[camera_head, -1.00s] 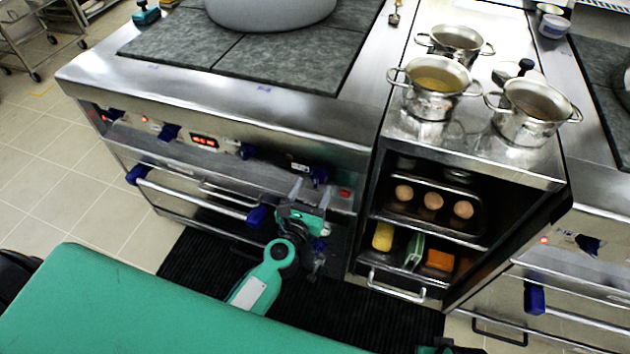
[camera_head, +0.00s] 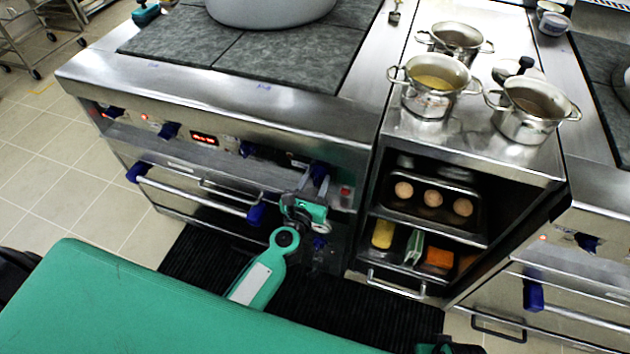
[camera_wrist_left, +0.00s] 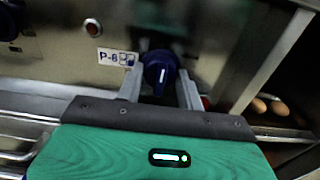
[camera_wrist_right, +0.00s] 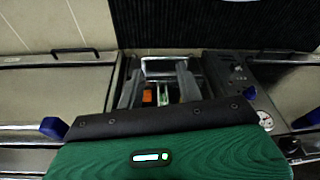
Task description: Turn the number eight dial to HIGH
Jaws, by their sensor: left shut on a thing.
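The number eight dial is a dark blue knob (camera_wrist_left: 160,72) on the steel stove front, with a "P-8" label (camera_wrist_left: 117,57) to its left in the left wrist view. In the head view this dial (camera_head: 319,172) is the rightmost knob of the row. My left gripper (camera_wrist_left: 161,84) is shut on the dial, one finger on each side. A white mark on the knob points roughly straight up in the left wrist view. In the head view my left gripper (camera_head: 314,184) reaches up to the panel.
Other blue knobs (camera_head: 246,149) and a red display (camera_head: 204,139) line the panel. The oven handle (camera_head: 190,196) runs below. A cabinet to the right holds pots (camera_head: 436,84) on top and eggs (camera_head: 433,198) on a shelf.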

